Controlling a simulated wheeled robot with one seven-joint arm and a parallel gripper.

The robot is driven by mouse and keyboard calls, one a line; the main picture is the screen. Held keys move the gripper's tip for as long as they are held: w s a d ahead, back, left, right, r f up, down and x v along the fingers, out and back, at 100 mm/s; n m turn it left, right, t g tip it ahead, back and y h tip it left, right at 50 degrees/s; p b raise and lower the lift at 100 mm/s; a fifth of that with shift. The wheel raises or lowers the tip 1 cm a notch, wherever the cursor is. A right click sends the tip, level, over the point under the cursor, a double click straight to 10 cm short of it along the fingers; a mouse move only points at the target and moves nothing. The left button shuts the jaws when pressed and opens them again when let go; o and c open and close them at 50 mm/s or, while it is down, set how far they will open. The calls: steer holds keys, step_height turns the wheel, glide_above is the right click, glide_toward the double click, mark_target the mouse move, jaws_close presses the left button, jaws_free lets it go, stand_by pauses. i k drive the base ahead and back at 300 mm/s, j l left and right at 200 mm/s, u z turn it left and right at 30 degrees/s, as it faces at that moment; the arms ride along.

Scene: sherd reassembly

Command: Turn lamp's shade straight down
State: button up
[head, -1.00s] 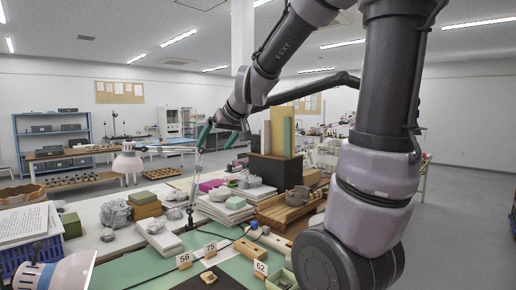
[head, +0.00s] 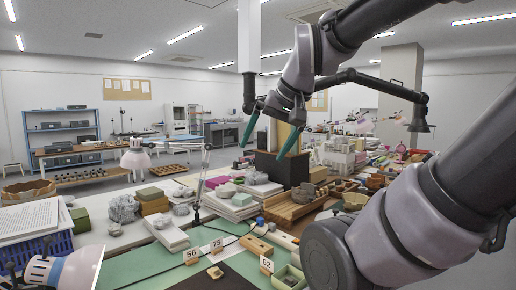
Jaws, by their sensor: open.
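Three lamp shades show, and I cannot tell which one the task means. A dark shade (head: 420,118) hangs from a black jointed arm at the right, its opening facing roughly down. A pale shade (head: 136,159) hangs over the table at the left, on a thin arm. Another pale shade with slots (head: 65,270) is close at the lower left, tilted and cut by the picture edge. My gripper (head: 262,151) has green fingers spread apart with nothing between them. It is raised at the upper middle and appears apart from all three shades.
The workbench is crowded. A green mat (head: 130,268) carries number cards (head: 217,246) and small blocks. White slabs (head: 166,232), grey lumps (head: 122,208) and a wooden tray (head: 296,207) lie beyond. A dark block with upright boards (head: 283,168) stands behind. A blue basket (head: 45,250) is at left.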

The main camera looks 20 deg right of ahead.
mark_target(80, 270)
steer(key=k, duration=0.5)
steer(key=k+j, duration=0.1)
steer(key=j, duration=0.4)
steer(key=k+j+u, duration=0.15)
steer(key=j, duration=0.3)
steer(key=k+j, duration=0.1)
steer(key=j, duration=0.4)
steer(key=k+j+u, duration=0.1)
steer(key=j, duration=0.4)
steer(key=i+u, duration=0.45)
